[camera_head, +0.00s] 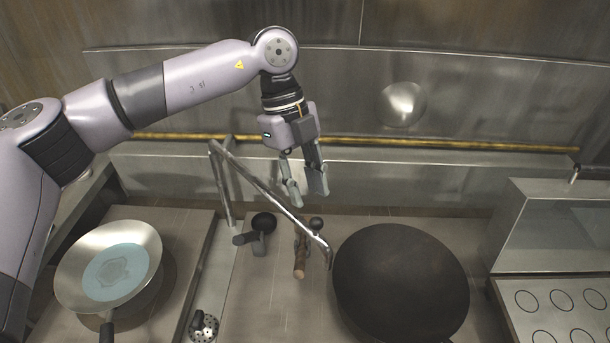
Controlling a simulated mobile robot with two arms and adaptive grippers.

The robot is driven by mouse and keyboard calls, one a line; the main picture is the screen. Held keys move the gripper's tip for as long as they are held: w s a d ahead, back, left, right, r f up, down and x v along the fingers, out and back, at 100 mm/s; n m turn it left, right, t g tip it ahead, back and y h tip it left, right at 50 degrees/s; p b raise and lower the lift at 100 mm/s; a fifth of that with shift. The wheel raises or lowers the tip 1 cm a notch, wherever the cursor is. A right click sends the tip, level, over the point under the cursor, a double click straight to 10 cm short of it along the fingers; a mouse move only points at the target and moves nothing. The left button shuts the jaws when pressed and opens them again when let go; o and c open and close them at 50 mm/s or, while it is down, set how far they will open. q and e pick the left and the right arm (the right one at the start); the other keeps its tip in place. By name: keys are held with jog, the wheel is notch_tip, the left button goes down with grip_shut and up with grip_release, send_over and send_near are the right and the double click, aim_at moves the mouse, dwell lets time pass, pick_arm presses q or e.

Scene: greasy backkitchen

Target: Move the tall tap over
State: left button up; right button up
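The tall tap (268,190) is a thin metal pipe. It rises at the back wall left of centre, and its long spout slants down to the right, ending in a bent tip close to the left rim of the black wok. My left gripper (305,193) hangs from above with its fingers pointing down, apart and with nothing between them. It appears near the middle of the spout, on its right side in the picture; I cannot tell how far it is in depth. My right gripper is not in view.
A large black wok (400,282) stands right of the tap tip. A pan with bluish liquid (110,268) is at the left. Dark knobs or handles (262,223) stand below the spout. A yellow pipe (440,143) runs along the back wall. A metal box (555,235) is at right.

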aim_at(315, 218)
pick_arm(q)
jog(key=shift+b+x, duration=0.3)
jog(key=shift+x, duration=0.5)
jog(key=shift+d+f+b, duration=0.25)
jog(key=shift+f+b, duration=0.45)
jog(key=shift+f, duration=0.55)
jog(key=b+x, duration=0.2)
jog(key=shift+d+f, duration=0.1)
jog(key=shift+f, duration=0.25)
jog(key=shift+s, duration=0.1)
jog(key=shift+c, duration=0.4)
jog(key=c, duration=0.5)
jog(key=shift+w+d+n+t+h, duration=0.15)
jog(key=shift+w+d+n, duration=0.45)
jog(key=shift+w+d, duration=0.9)
jog(key=shift+w+d+n+t+h, duration=0.15)
jog(key=shift+w+d+n, duration=0.45)
jog(key=shift+w+d, duration=0.9)
jog(key=shift+w+d+n+t+h, duration=0.15)
jog(key=shift+w+d+n, duration=0.6)
jog(key=shift+w, duration=1.4)
jog(key=o, duration=1)
jog(key=shift+d, duration=0.1)
jog(key=shift+c, duration=0.2)
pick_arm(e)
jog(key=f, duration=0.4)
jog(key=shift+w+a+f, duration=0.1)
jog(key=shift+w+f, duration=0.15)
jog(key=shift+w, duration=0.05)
